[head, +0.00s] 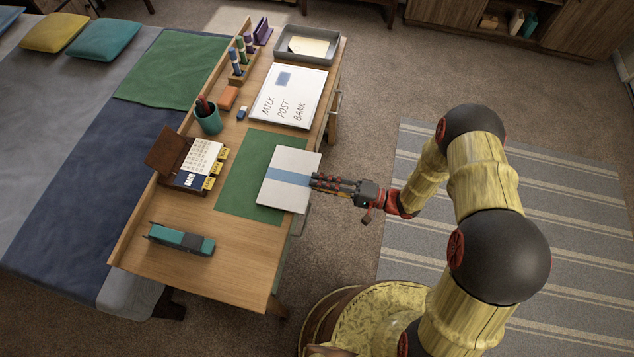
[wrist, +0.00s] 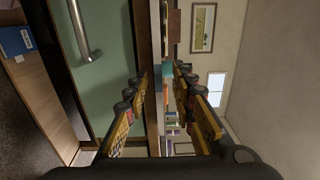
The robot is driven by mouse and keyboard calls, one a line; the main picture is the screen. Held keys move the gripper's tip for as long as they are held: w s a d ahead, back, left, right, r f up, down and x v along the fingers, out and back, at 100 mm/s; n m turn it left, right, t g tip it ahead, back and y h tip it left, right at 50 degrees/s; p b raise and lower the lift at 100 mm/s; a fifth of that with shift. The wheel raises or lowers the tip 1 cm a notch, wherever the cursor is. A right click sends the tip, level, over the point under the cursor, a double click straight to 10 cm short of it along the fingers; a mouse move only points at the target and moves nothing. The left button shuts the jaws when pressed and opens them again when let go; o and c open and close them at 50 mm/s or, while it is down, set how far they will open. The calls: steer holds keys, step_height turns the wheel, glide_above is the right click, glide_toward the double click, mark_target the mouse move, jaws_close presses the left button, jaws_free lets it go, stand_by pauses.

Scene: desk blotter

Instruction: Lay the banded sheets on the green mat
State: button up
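The banded sheets (head: 286,163) are a flat white stack with a blue band across the middle. In the head view they lie partly over the right side of the green mat (head: 236,195), and their right edge juts slightly past the desk's edge. My gripper (head: 314,183) is at that right edge, in line with the band. In the wrist view my gripper (wrist: 160,78) has its fingers apart, one on each side of the thin edge of the stack, where the blue band (wrist: 167,71) shows. I see no firm contact.
The desk's front left corner is clear.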

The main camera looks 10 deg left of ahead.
steer(key=d+p, duration=0.2)
steer(key=d, duration=0.9)
steer(key=shift+s, duration=0.4)
